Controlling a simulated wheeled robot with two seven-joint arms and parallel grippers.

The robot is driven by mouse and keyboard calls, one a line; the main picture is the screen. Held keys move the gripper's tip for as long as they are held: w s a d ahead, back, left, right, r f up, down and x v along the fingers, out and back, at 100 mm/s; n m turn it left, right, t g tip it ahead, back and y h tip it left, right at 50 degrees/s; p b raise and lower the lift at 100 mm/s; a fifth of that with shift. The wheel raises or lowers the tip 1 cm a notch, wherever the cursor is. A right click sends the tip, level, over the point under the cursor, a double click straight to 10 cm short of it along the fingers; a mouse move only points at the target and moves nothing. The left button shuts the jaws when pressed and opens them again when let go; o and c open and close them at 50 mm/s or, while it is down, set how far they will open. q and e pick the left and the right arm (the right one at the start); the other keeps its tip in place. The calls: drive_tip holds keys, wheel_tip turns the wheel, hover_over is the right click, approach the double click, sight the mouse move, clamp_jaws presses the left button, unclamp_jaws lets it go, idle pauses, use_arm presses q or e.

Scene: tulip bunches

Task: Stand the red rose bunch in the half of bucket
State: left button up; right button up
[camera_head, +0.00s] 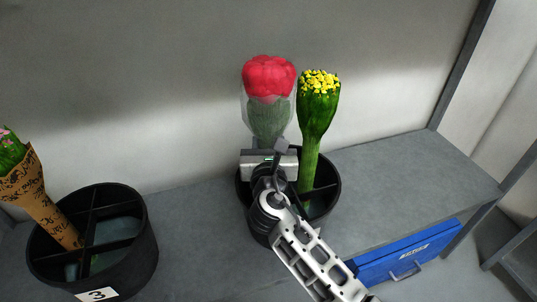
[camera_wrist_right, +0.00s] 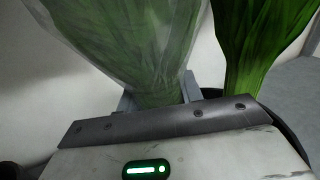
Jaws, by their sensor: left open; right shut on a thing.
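The red rose bunch (camera_head: 268,78), in a clear wrap, is upright over the back left of the middle black bucket (camera_head: 332,199). My right gripper (camera_head: 268,152) is shut on its lower green part; the right wrist view shows the wrapped stems (camera_wrist_right: 150,60) between the jaws. The gripper hides the bunch's lower end, so I cannot tell how deep it is in the bucket. A yellow-flowered green bunch (camera_head: 317,110) stands in the bucket's right part, just beside the red bunch. My left gripper is not in view.
Another black divided bucket (camera_head: 146,244), labelled 3, stands at the left with a brown-paper-wrapped bunch (camera_head: 38,197) leaning in it. A blue case (camera_head: 408,252) is at the lower right. The grey shelf (camera_head: 410,175) is clear right of the middle bucket.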

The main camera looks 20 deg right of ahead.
drive_tip(key=shift+f, duration=1)
drive_tip(key=shift+f+b, duration=0.1)
drive_tip(key=shift+b, duration=0.2)
drive_tip(key=o, duration=1.2)
drive_tip(key=shift+f, duration=0.1)
